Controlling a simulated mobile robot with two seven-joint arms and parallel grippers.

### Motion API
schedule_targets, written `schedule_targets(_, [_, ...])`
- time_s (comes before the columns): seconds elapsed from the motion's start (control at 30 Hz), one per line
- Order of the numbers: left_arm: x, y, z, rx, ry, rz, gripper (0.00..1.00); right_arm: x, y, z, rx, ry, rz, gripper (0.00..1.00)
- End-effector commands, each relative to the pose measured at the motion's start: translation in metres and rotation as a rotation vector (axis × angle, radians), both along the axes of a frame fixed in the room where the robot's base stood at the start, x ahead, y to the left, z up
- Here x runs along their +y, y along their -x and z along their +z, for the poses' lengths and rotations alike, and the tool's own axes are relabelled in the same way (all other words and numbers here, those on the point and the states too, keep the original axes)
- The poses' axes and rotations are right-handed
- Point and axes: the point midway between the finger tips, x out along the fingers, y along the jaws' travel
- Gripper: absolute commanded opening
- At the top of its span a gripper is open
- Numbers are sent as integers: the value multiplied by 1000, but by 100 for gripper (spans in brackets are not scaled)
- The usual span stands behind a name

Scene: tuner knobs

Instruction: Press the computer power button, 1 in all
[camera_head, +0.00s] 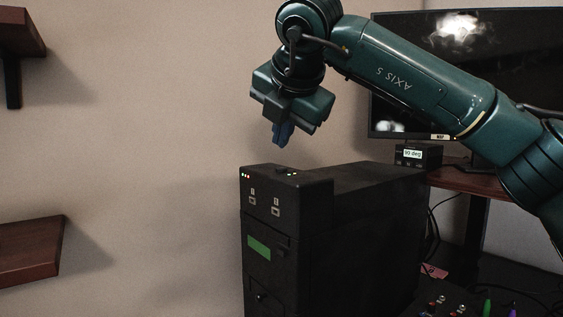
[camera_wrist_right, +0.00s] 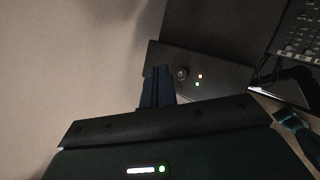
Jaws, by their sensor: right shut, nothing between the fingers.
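The black computer tower (camera_head: 345,235) stands upright in the middle of the head view. Its raised front top section carries small lights and a low dark bump. In the right wrist view the tower's top panel (camera_wrist_right: 223,72) shows a small round power button (camera_wrist_right: 182,73) beside a red and a green light. My right gripper (camera_head: 281,140) points down above this panel, with a visible gap below the fingertips. In the wrist view its blue fingers (camera_wrist_right: 158,84) are shut and empty, and appear just left of the button. My left gripper is not in view.
A monitor (camera_head: 470,60) and a small box reading "90 deg" (camera_head: 411,154) stand on a wooden desk (camera_head: 470,182) at right. A panel with several knobs (camera_head: 450,303) is at lower right. Wooden shelves (camera_head: 30,250) are on the left wall. Space left of the tower is clear.

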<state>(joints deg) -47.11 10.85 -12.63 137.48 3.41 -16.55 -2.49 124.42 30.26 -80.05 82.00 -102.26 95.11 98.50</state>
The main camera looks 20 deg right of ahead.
Motion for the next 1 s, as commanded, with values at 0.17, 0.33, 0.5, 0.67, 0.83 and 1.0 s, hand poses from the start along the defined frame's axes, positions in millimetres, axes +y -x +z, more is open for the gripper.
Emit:
schedule_targets(0.17, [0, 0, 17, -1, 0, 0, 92, 0, 0, 23, 0, -1, -1, 0])
schedule_targets(0.33, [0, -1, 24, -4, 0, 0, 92, 0, 0, 33, 1, 0, -1, 0])
schedule_targets(0.5, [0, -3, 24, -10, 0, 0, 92, 0, 0, 32, 1, 0, -1, 0])
schedule_targets(0.67, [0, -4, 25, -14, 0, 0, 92, 0, 0, 32, 1, 0, -1, 0])
schedule_targets(0.83, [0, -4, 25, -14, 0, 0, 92, 0, 0, 32, 1, 0, -1, 0])
schedule_targets(1.0, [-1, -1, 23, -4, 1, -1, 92, 0, 0, 32, 0, -1, -1, 0])
